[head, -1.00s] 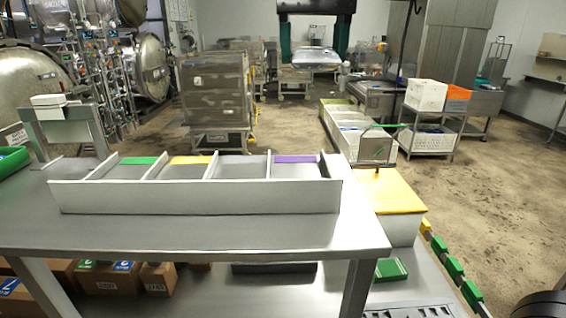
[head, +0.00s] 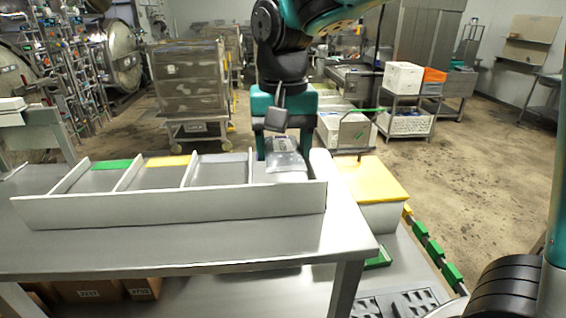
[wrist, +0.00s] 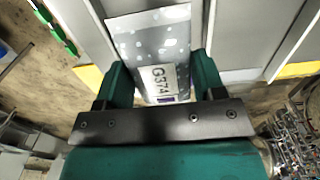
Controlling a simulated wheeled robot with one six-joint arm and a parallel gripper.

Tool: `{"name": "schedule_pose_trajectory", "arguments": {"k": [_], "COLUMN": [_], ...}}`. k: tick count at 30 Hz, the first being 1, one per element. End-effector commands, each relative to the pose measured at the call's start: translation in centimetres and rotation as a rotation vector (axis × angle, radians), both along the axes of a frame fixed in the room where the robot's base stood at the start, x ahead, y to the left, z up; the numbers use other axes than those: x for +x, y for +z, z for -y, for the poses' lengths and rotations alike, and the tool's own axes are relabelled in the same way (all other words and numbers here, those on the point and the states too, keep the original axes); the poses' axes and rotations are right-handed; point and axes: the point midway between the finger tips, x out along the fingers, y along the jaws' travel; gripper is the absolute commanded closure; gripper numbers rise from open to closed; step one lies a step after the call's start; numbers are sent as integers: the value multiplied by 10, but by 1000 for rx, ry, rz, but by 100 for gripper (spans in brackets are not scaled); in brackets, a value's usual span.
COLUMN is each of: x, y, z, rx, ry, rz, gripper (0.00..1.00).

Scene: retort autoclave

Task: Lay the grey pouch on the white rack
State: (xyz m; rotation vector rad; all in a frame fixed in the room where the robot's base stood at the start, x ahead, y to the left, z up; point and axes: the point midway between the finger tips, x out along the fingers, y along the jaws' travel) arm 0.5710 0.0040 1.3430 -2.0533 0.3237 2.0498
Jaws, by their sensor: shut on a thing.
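My gripper (head: 283,152) is shut on the grey pouch (head: 286,162), with one green finger on each side of it. In the wrist view the pouch (wrist: 150,40) is speckled grey with a white label reading G374 and a small purple mark. A long white rack (head: 180,207) lies on the steel table, split by upright dividers into several compartments. The pouch hangs at the rack's right-end compartment in the head view. Whether it touches the rack cannot be told. Pouch and gripper hide part of that compartment's back.
Green (head: 112,164) and yellow (head: 167,161) strips mark the left compartments. A white box with a yellow top (head: 372,182) stands right of the table. White crates (head: 345,132) are behind. The table front (head: 190,250) is bare.

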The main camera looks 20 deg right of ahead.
Motion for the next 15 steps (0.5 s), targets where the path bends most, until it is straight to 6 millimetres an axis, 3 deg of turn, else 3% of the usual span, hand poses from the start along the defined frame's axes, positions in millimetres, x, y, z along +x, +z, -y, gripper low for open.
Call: {"name": "schedule_pose_trajectory", "arguments": {"k": [8, 15], "x": [-1, 0], "y": [-38, -42], "z": [0, 0], "rx": [-2, 0], "ry": [0, 0], "rz": [-4, 0], "gripper": [66, 66]}}
